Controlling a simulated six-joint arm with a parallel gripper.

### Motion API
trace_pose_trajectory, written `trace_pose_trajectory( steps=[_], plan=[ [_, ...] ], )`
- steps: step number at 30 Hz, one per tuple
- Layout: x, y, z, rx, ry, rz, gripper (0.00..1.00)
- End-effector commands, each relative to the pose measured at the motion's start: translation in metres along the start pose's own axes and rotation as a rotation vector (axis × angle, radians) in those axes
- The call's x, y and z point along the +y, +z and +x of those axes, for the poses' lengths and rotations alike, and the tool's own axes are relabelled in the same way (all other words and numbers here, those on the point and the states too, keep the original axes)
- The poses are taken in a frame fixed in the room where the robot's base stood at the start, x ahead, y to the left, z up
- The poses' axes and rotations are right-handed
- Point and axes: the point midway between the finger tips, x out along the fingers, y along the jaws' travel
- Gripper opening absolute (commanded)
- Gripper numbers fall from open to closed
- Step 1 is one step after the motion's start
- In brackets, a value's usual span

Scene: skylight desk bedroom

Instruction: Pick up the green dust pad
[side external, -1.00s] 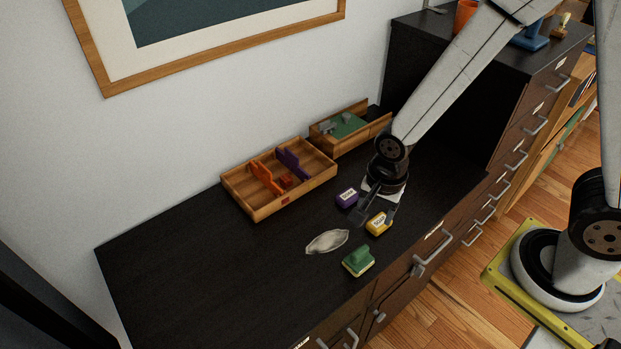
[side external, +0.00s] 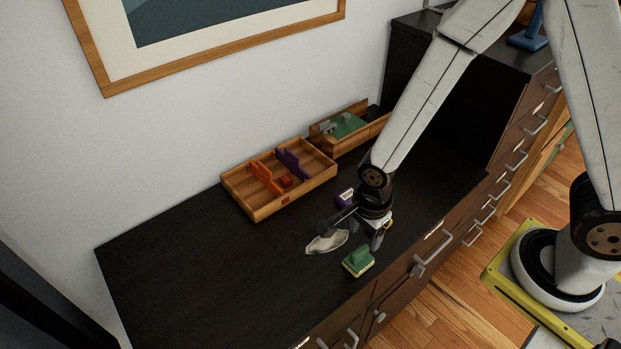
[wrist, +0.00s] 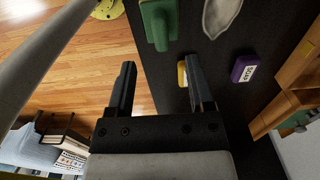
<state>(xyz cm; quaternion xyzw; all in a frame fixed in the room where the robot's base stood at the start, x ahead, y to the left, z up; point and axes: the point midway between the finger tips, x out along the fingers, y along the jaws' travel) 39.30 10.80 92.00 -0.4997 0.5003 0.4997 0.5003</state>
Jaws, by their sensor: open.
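The green dust pad (side external: 358,262) is a small block with a raised green handle and a pale yellowish lower edge. It lies on the dark desktop near the front edge, and it also shows at the top of the wrist view (wrist: 158,22). My gripper (side external: 350,229) is open and empty, above the desk and a little behind the pad. In the wrist view its two fingers (wrist: 158,85) point toward the pad, with a gap between them and the pad. The pad is not touched.
A grey-white cloth-like piece (side external: 326,242) lies left of the pad. A purple labelled block (side external: 345,198) and a yellow block (wrist: 182,73) are close to my gripper. A wooden divided tray (side external: 262,208) and a wooden box (side external: 322,140) stand by the wall. The left desktop is clear.

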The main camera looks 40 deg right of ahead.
Motion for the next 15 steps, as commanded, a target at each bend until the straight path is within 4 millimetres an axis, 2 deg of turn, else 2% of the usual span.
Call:
trace_pose_trajectory(
  steps=[6, 15],
  plan=[
    [0.000, 0.000, 0.012, 0.000, 0.001, -0.001, 0.68],
    [0.000, 0.000, 0.015, 0.000, 0.000, -0.001, 0.68]
  ],
)
